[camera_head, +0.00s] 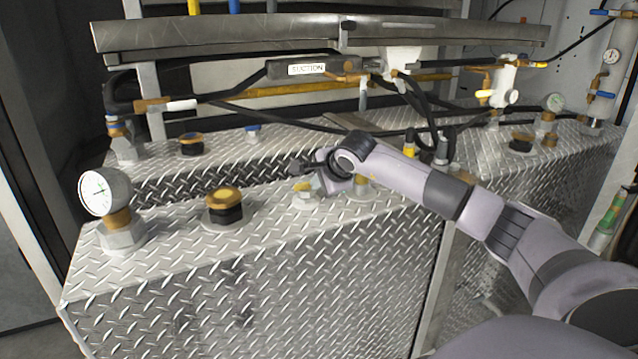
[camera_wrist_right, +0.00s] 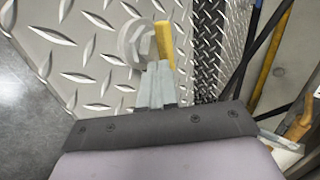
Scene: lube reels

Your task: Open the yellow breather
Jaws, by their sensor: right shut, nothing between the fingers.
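A small yellow handle (camera_head: 303,186) sits on a pale round fitting (camera_head: 307,199) on top of the near diamond-plate tank; it looks like the yellow breather. In the right wrist view the yellow handle (camera_wrist_right: 165,44) stands beside the grey round fitting (camera_wrist_right: 136,43), just beyond my fingertips. My right gripper (camera_head: 298,168) reaches in from the right, above and close to the handle. Its fingers (camera_wrist_right: 158,72) are shut with nothing between them. I cannot tell whether they touch the handle. The gripper partly hides the fitting in the head view. My left gripper is not in view.
A yellow-topped black cap (camera_head: 224,203) and a pressure gauge (camera_head: 104,193) stand to the left on the near tank (camera_head: 250,270). Black hoses (camera_head: 290,125) and a SUCTION-labelled reel part (camera_head: 306,68) lie behind. A brass fitting (camera_head: 361,188) stands close on the right.

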